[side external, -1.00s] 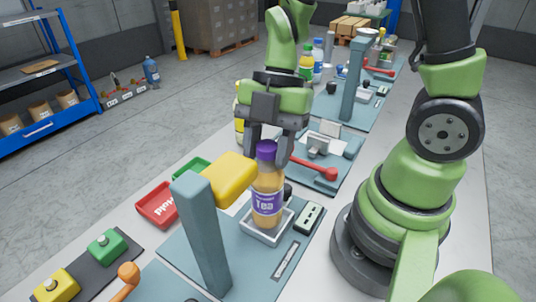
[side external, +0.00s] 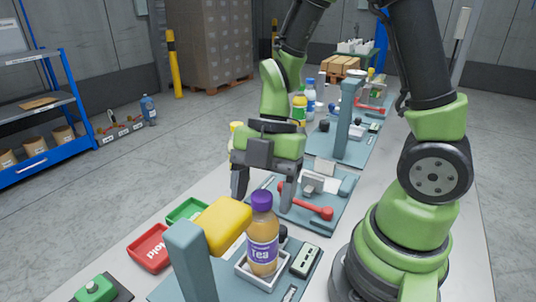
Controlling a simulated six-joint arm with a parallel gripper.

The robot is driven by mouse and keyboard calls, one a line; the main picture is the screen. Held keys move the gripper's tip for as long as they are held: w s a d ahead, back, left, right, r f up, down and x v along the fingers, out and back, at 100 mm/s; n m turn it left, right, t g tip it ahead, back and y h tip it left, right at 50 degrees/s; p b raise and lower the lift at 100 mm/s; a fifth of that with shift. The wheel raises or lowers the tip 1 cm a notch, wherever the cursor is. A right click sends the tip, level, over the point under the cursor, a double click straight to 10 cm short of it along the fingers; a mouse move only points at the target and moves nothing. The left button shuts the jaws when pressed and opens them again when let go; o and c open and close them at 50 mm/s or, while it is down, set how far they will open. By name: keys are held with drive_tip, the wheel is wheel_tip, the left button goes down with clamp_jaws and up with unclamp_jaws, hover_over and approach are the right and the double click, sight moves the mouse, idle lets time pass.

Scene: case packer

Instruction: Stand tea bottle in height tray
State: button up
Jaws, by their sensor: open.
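The tea bottle (side external: 262,236) has a purple cap, a purple "Tea" label and an amber body. It stands upright in a small white tray (side external: 274,284) on a teal station plate. My gripper (side external: 263,194) is open, with its fingers apart, behind and above the bottle. It looks clear of the bottle, and nothing is seen between its fingers. The bottle's cap partly overlaps the view between the fingers.
A red "Hold" tray (side external: 150,248) and a green tray (side external: 187,211) lie further left. A red-handled clamp (side external: 308,209) sits on the plate behind. More bottles stand farther back.

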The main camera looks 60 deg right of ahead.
drive_tip(key=s+v, duration=0.1)
drive_tip(key=v, duration=0.8)
drive_tip(key=s+r+m+t+h, duration=0.1)
drive_tip(key=s+r+m+t, duration=0.1)
drive_tip(key=m, duration=1)
drive_tip(key=s+r+m+t+h, duration=0.1)
drive_tip(key=s+r+m+t, duration=0.2)
drive_tip(key=m, duration=0.9)
drive_tip(key=r+t, duration=0.1)
drive_tip(key=t, duration=0.2)
drive_tip(key=shift+s+a+r+h, duration=0.25)
drive_tip(key=shift+a+r+h, duration=0.05)
drive_tip(key=shift+a+r, duration=0.05)
